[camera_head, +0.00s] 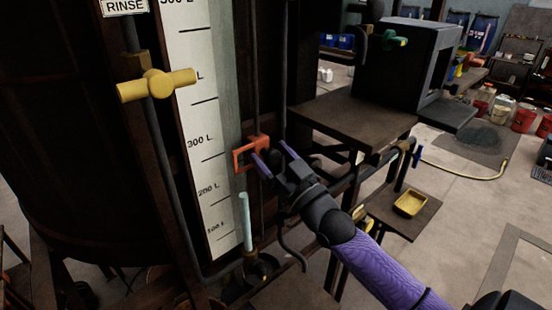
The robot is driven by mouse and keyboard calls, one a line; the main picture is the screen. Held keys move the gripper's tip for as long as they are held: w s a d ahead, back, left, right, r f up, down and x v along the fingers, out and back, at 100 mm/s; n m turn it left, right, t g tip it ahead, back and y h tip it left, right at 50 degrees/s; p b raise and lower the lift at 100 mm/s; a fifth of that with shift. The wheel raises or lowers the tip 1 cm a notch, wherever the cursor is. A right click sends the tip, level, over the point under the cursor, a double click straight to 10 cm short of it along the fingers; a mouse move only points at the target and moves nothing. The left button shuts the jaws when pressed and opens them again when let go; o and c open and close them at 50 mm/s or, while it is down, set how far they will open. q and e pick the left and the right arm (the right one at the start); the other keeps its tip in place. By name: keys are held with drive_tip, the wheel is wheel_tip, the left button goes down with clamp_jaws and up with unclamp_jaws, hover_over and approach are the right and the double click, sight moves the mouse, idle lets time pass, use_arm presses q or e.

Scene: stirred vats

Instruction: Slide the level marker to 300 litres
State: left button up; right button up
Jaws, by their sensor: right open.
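The level marker, an orange-red open frame (237,158), sits at the right edge of the tall white scale (207,110). In the picture it lies a little lower than the printed "300 L" label (200,140) and above the "200 L" label (208,190). My right gripper (273,155) is open, with its two purple fingertips spread at the marker's right side. One fingertip overlaps the marker's lower right part in the picture; I cannot tell whether they touch. My left gripper is not in view.
A yellow valve handle (156,85) under a RINSE sign (125,6) stands left of the scale. A pale blue rod (245,222) stands below the marker. Dark vertical pipes run behind my gripper. A brown table (355,118) with a dark machine (405,60) stands right.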

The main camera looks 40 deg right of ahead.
drive_tip(key=b+v, duration=0.3)
drive_tip(key=v, duration=0.6)
drive_tip(key=shift+s, duration=0.45)
drive_tip(key=shift+f, duration=0.1)
